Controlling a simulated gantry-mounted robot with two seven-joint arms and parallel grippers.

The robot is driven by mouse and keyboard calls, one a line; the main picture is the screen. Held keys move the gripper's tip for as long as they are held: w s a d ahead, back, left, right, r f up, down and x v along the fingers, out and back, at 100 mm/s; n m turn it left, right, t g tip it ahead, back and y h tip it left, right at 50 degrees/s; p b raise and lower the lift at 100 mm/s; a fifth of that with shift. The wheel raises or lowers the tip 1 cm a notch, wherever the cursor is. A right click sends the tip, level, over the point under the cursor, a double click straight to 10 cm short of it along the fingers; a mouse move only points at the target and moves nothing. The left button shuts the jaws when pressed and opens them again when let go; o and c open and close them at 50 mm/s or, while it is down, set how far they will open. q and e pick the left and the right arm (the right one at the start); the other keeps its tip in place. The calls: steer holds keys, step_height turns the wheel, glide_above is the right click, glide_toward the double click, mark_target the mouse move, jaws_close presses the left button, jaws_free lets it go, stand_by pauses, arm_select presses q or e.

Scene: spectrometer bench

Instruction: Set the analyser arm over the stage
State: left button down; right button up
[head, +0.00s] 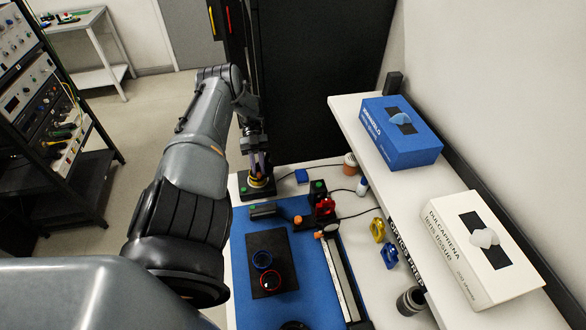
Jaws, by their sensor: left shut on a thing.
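My left gripper (260,163) reaches down at the back edge of the bench. It is shut on a small part with a yellow ring (258,181) above a dark base with a green spot (246,194). The fingers hide most of that part, and I cannot tell whether it is the analyser arm. A black plate (259,243) on the blue board (306,274) carries a blue ring (262,260) and a red ring (271,280). I cannot tell for sure which piece is the stage. My right gripper is not in view.
A long rail (343,277) with orange knobs lies right of the plate. A red mount (325,207) stands behind it. Yellow (377,230) and blue (390,256) pieces stand farther right. A raised shelf holds a blue box (400,133) and a white box (480,250).

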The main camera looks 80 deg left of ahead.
arm_select(q)
steer(key=shift+s+a+f+m+g+b, duration=0.15)
steer(key=shift+s+m+g+b, duration=0.15)
steer(key=shift+m+g+b, duration=0.3)
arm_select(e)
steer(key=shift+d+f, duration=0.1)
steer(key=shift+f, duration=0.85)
arm_select(q)
steer(key=shift+s+a+b, duration=0.1)
steer(key=shift+s+b, duration=0.15)
steer(key=shift+b, duration=0.1)
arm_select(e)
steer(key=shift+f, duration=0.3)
arm_select(q)
steer(key=shift+g, duration=0.3)
steer(key=shift+r, duration=0.2)
steer(key=c, duration=1.1)
jaws_free()
steer(key=shift+r, duration=0.1)
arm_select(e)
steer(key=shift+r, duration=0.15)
